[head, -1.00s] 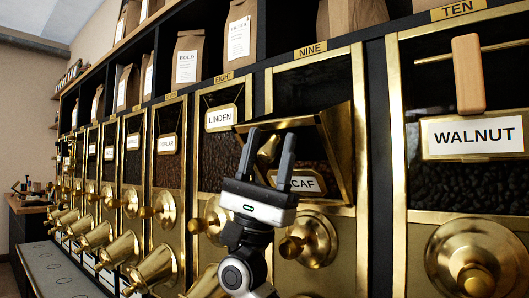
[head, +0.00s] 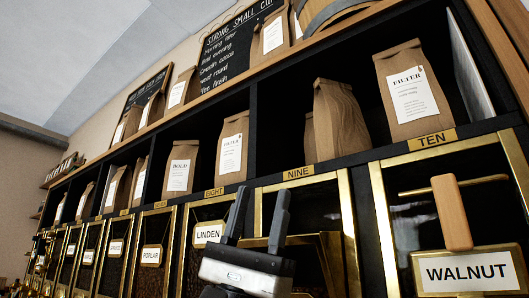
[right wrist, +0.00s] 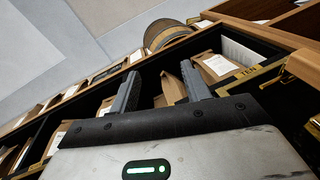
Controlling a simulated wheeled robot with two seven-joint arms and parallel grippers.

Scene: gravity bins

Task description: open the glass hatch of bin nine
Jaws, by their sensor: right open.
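Bin nine has a brass frame (head: 349,225) under its NINE plate (head: 299,173). Its glass hatch (head: 326,240) shows only as a brass-edged top part at the lower edge of the head view. It leans outward from the dark opening. Its lower part and knob are out of view. My right gripper (head: 262,191) points up in front of bin nine, fingers apart and empty. Its tips are above the hatch's top edge, near the NINE plate. In the right wrist view my gripper (right wrist: 160,69) shows nothing between its fingers but the shelf behind. My left gripper is not in view.
Bin ten at right has a WALNUT label (head: 467,272) and a wooden handle (head: 452,213). The LINDEN bin (head: 208,234) is left of nine. Paper bags (head: 338,130) fill the shelf above. A barrel (head: 335,12) and chalkboard (head: 236,48) stand on top.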

